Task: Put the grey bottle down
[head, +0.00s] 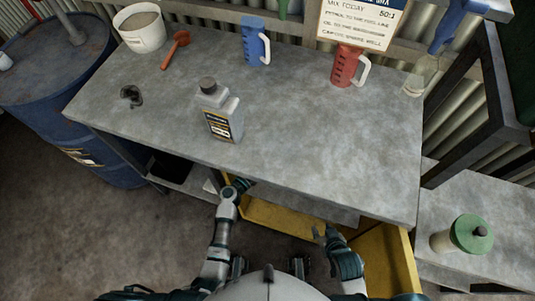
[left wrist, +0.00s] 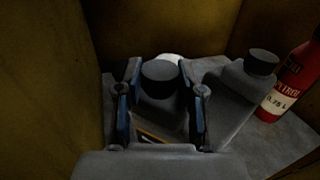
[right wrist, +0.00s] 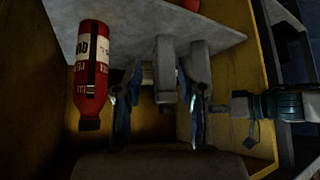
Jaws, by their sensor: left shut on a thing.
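My left gripper (head: 240,186) reaches under the front edge of the bench. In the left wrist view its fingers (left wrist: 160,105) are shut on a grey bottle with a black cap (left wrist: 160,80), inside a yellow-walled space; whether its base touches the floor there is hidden. A second grey bottle (left wrist: 240,95) is just right of it. Another grey bottle (head: 220,115) with a yellow-and-black label stands upright on the bench top. My right gripper (head: 328,235) is open by the yellow box; in the right wrist view a grey shape (right wrist: 165,62) shows between its fingers (right wrist: 160,105).
A red bottle (left wrist: 292,85) stands right of the grey ones. The grey bench top (head: 300,135) holds a blue jug (head: 253,42), a red jug (head: 345,66), a white bucket (head: 140,30) and an orange scoop (head: 175,48). A yellow box (head: 385,255) is below.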

